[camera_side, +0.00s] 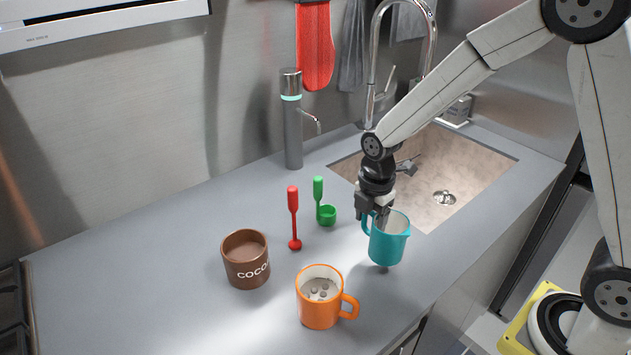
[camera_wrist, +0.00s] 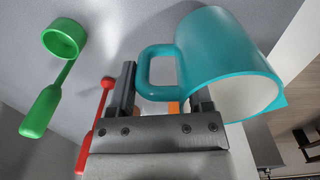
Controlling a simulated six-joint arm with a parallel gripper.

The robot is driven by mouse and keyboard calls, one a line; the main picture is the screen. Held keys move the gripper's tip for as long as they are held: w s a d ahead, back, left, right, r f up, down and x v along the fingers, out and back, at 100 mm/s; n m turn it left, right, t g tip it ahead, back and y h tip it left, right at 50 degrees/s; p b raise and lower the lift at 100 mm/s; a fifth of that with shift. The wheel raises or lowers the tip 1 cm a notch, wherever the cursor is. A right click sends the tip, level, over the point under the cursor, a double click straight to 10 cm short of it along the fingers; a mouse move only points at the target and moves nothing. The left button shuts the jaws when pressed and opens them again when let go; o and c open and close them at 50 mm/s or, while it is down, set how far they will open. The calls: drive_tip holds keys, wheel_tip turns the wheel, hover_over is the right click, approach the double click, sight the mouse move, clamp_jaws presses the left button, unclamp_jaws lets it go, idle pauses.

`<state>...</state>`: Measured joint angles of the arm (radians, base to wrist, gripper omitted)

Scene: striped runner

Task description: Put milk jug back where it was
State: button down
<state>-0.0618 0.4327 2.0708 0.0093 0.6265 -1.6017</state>
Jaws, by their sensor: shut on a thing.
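The milk jug is a teal jug (camera_side: 390,245) with a white inside and a spout at its right. My gripper (camera_side: 374,212) is shut on the jug's handle, at the jug's left side. In the wrist view the jug (camera_wrist: 222,50) fills the upper right, and its handle lies between the two fingers of my gripper (camera_wrist: 165,100). The jug looks nearly upright by the sink's front corner. A small shadow shows under it, so it seems slightly above the counter. Its contents are hidden.
An orange mug (camera_side: 318,312) with lumps in it stands in front. A brown cocoa mug (camera_side: 245,272) stands at the left. A red stirrer (camera_side: 294,222) and a green scoop (camera_side: 327,214) are behind. The sink basin (camera_side: 440,170) opens at the right. The counter's front edge is close.

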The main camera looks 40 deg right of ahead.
drive_tip(key=shift+f, duration=1.6)
drive_tip(key=shift+f, duration=0.1)
unclamp_jaws()
wheel_tip(320, 180, up, 12)
drive_tip(key=shift+r, duration=0.15)
drive_tip(key=shift+s, duration=0.1)
